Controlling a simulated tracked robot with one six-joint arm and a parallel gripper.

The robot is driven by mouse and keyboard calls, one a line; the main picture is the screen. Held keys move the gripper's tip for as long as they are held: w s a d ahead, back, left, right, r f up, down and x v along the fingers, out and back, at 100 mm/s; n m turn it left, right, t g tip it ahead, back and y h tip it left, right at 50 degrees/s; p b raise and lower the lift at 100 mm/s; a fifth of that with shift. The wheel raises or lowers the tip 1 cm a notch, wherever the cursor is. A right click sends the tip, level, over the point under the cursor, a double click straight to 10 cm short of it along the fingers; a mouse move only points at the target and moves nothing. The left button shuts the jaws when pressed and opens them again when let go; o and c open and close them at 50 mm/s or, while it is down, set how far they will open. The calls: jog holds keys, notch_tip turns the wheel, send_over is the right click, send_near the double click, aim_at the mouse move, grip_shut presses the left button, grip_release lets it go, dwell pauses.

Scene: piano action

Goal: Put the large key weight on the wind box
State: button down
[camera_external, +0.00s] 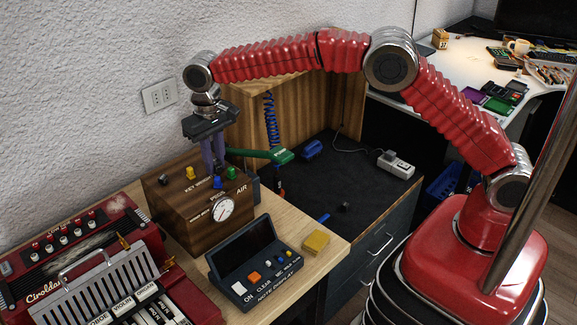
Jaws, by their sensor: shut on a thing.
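The wind box is the brown wooden box (180,219) with a round white gauge (223,208) on its front and lettering reading "KEY WEIGHT" and "AIR". My gripper (214,172) points straight down over the top of this box, its purple-grey fingers close together. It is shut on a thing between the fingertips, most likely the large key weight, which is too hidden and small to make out. I cannot tell whether it touches the box top. Yellow (190,172), blue (218,183) and green (231,173) pieces show around the fingertips.
A dark note display (262,262) and a yellow block (316,242) stand in front. A red accordion (85,270) fills the lower left.

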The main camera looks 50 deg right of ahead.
aim_at(215, 160)
jog(key=c, duration=1.6)
grip_release()
jog(key=shift+r, duration=0.1)
notch_tip(215, 160, up, 12)
jog(key=shift+f, duration=0.1)
